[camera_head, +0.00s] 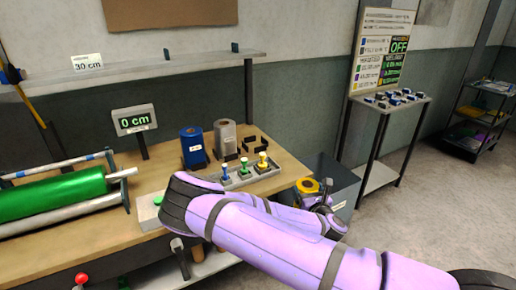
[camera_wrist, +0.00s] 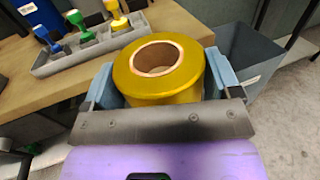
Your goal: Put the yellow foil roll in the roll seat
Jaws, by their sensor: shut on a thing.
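The yellow foil roll (camera_wrist: 190,85) is gold-coloured with a pale hollow core and stands upright in the wrist view. My gripper (camera_wrist: 160,88) is shut on it, with a blue-grey finger on each side. In the head view the roll (camera_head: 307,185) shows beyond my purple arm, off the right edge of the workbench, and my gripper (camera_head: 318,195) is partly hidden.
A blue roll (camera_head: 193,148) and a grey roll (camera_head: 225,137) stand on the bench. A grey tray (camera_head: 237,182) holds blue, green and yellow stamps. A grey bin (camera_head: 345,180) stands right of the bench. A green roller (camera_head: 50,196) lies at left.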

